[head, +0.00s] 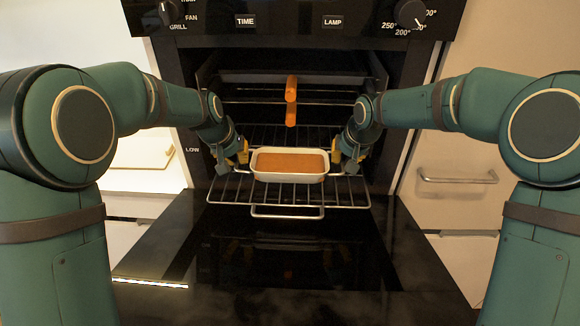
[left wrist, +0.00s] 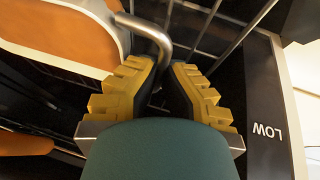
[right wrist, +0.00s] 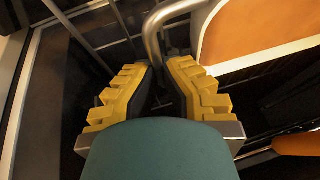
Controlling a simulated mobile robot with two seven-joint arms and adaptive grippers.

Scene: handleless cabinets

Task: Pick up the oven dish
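The oven dish (head: 290,165) is a white rectangular dish with an orange-brown filling. In the left wrist view, a curved metal handle at the end of the dish (left wrist: 70,35) runs between the nearly closed fingers (left wrist: 160,70). The right wrist view shows the same at the other end of the dish (right wrist: 255,30), with the fingers (right wrist: 160,70) around the handle. The fingertips partly hide both handles.
The oven door (head: 280,270) is folded down in front. A cabinet with a bar handle (head: 457,178) stands at the right. A pale board (head: 145,152) lies on the left.

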